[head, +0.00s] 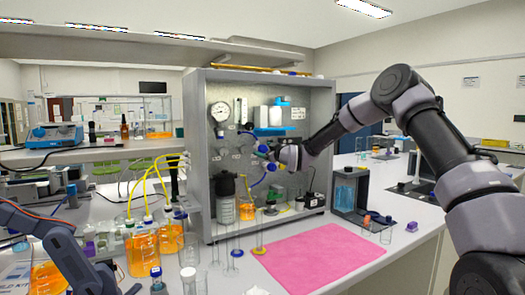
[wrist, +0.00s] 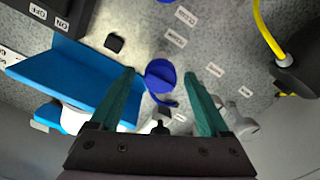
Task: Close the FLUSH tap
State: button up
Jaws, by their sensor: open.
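A blue tap handle (wrist: 160,76) with a round cap and a short lever shows in the wrist view, on the grey panel. The two green fingers of my gripper (wrist: 159,88) are apart, one on each side of it. I cannot tell whether they touch it. In the head view my gripper (head: 277,155) is at the front of the grey rig (head: 201,150), beside small blue handles (head: 263,148), and partly hides the panel. The small labels on the panel are too blurred to tell which one reads FLUSH.
A blue shelf (wrist: 75,75) with white bottles juts out close to the left finger in the wrist view. A yellow tube (wrist: 266,35) and a dark cap (wrist: 298,65) are at the right. A pink mat (head: 320,258) and glass cylinders stand on the bench before the rig.

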jog(key=shift+x, duration=0.9)
grip_shut()
